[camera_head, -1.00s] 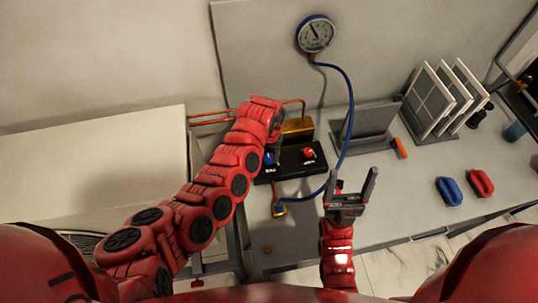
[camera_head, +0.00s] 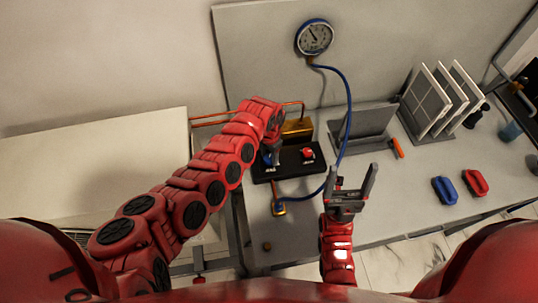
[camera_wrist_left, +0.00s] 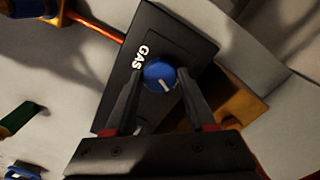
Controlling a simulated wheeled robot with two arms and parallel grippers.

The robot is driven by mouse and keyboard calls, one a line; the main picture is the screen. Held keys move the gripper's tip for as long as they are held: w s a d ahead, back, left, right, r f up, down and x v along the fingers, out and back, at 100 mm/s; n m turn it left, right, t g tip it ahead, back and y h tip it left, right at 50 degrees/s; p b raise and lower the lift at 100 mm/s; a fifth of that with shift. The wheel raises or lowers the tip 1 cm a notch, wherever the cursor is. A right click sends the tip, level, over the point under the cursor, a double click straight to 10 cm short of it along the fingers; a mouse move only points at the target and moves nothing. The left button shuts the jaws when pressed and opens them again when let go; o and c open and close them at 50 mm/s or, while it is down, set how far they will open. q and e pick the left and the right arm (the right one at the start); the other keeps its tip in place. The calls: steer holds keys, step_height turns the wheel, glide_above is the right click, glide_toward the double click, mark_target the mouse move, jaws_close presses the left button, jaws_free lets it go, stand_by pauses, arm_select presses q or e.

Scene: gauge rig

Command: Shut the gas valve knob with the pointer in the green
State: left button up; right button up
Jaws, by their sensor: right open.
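The blue gas valve knob (camera_wrist_left: 158,74) sits on a black panel (camera_wrist_left: 185,30) beside white "GAS" lettering. Its white mark points toward the lower right in the left wrist view. My left gripper (camera_wrist_left: 160,80) is shut on the knob, one fingertip at each side. In the head view my left gripper (camera_head: 273,152) reaches down over the panel and partly hides the blue knob. The round gauge (camera_head: 314,37) has a dark needle toward the upper left; its coloured zones are too small to tell. My right gripper (camera_head: 352,188) is open and empty above the bench front.
A red knob (camera_head: 307,154) stands on the same panel. A blue hose (camera_head: 349,110) runs from the gauge to a brass fitting (camera_head: 279,208). Racked white plates (camera_head: 430,95) and blue and red blocks (camera_head: 475,183) are at the right.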

arm_select(q)
steer(key=o, duration=0.3)
steer(key=shift+o, duration=0.2)
step_height(320, 180, up, 11)
steer(key=b, duration=0.4)
step_height(320, 180, up, 6)
steer(key=r+p, duration=0.1)
steer(key=p, duration=0.1)
glide_above(269, 157)
steer(key=shift+s+f+b, duration=0.15)
steer(key=shift+f+b, duration=0.15)
